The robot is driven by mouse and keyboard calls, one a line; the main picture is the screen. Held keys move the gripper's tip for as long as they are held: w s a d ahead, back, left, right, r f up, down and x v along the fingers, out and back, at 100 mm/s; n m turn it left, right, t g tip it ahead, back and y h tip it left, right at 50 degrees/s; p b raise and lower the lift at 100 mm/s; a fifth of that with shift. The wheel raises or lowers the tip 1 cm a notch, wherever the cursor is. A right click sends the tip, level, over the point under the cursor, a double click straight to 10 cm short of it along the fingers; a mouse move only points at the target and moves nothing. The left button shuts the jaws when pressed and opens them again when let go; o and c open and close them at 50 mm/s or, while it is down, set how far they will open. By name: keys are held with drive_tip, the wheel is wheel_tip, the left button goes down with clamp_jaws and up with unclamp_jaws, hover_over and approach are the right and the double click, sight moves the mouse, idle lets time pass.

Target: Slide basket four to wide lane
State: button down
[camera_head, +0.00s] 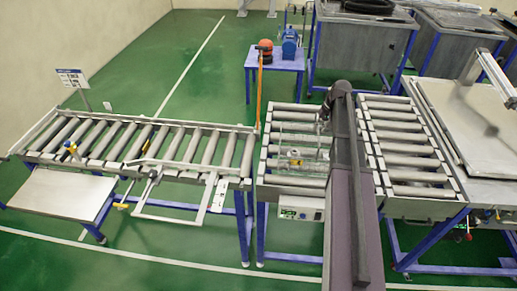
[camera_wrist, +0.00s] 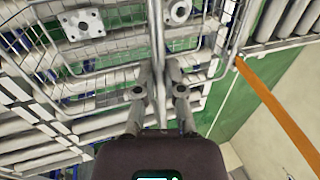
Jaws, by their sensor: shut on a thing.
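A wire basket (camera_head: 284,152) sits on the middle roller section, with small metal parts inside; its wires are faint in the head view. In the wrist view, the wire basket (camera_wrist: 112,75) fills the upper part, with a square plate part (camera_wrist: 83,24) and a round part (camera_wrist: 178,10) in it. My gripper (camera_wrist: 160,76) is shut on the basket's upright rim bar, which runs between the two fingers. In the head view, my gripper (camera_head: 325,116) is at the basket's right side, partly hidden by my arm. No number on the basket is readable.
A long roller conveyor (camera_head: 135,145) runs left, with a metal guide frame (camera_head: 180,197) at its front. Another roller section (camera_head: 402,150) lies right of my arm and looks empty. An orange post (camera_head: 258,90) stands at the back junction. A control box (camera_head: 300,209) hangs in front.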

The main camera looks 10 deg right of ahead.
drive_tip(key=shift+s+d, duration=0.3)
drive_tip(key=shift+d, duration=0.5)
drive_tip(key=shift+s+d, duration=0.25)
drive_tip(key=shift+d, duration=0.55)
drive_tip(key=c, duration=0.7)
unclamp_jaws()
drive_tip(key=shift+o, duration=0.2)
wheel_tip(320, 180, up, 8)
drive_tip(key=p, duration=0.8)
drive_tip(key=shift+a, duration=0.1)
